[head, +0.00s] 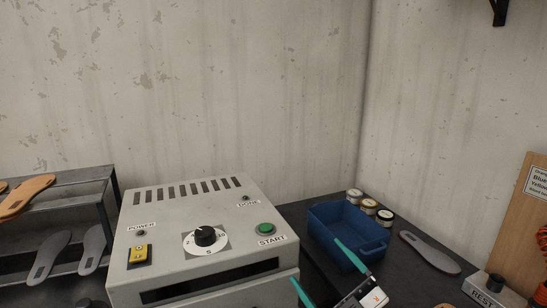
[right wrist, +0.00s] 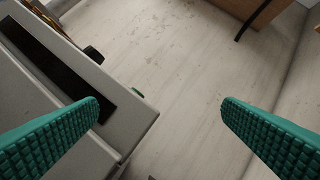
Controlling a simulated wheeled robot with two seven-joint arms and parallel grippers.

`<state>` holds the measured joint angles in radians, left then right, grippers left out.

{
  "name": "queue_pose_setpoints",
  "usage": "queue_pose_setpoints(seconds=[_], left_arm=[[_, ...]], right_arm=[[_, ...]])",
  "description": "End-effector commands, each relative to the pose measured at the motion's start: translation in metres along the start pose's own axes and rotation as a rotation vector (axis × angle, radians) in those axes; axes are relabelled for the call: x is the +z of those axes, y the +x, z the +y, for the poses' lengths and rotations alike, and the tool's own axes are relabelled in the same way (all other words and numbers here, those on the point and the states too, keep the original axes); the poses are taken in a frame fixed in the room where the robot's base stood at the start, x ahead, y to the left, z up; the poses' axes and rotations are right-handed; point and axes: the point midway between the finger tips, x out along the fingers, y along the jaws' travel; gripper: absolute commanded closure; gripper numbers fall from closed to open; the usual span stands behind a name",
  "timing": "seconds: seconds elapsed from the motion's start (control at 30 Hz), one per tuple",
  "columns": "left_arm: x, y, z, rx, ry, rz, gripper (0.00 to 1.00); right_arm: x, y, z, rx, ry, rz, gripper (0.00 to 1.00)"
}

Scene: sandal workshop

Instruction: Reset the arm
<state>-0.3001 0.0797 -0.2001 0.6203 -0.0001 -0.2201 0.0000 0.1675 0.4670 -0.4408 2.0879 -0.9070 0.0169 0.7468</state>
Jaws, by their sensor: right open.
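My right gripper (head: 328,275) shows at the bottom of the head view, with two green fingers spread apart. It is in front of the blue bin and to the right of the grey machine (head: 190,208). In the right wrist view both green ridged fingers (right wrist: 164,112) stand wide apart with nothing between them. The machine's front corner (right wrist: 130,108) lies near the left finger there; I cannot tell whether they touch. My left gripper is not in view.
The machine has a green START button (head: 265,229), a black dial (head: 205,236) and a yellow switch (head: 139,254). A blue bin (head: 375,243), several small jars (head: 369,206) and a grey insole (head: 430,251) are at right. A rack (head: 85,178) with soles stands left.

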Motion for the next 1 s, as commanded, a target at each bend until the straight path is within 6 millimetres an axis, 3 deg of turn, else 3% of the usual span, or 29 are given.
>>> queue_pose_setpoints(seconds=[0.17,0.3,0.37,0.5,0.7,0.9,1.0], left_arm=[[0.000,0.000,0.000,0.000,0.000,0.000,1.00],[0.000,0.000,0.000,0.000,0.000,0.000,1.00],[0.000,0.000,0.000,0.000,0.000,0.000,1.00],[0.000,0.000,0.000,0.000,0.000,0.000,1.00],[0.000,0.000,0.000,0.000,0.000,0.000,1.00],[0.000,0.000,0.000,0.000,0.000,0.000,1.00],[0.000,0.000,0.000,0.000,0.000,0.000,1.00]], right_arm=[[-0.063,-0.067,-0.015,-0.286,0.199,0.443,0.11],[-0.109,-0.150,0.011,-0.353,0.349,0.872,0.11],[-0.119,-0.186,0.030,-0.336,0.408,1.043,0.11],[-0.121,-0.250,0.070,-0.251,0.510,1.326,0.11],[-0.102,-0.313,0.113,-0.099,0.622,1.590,0.11],[-0.070,-0.361,0.148,0.079,0.722,1.781,0.11],[-0.093,-0.366,0.162,0.090,0.720,1.795,0.11]])
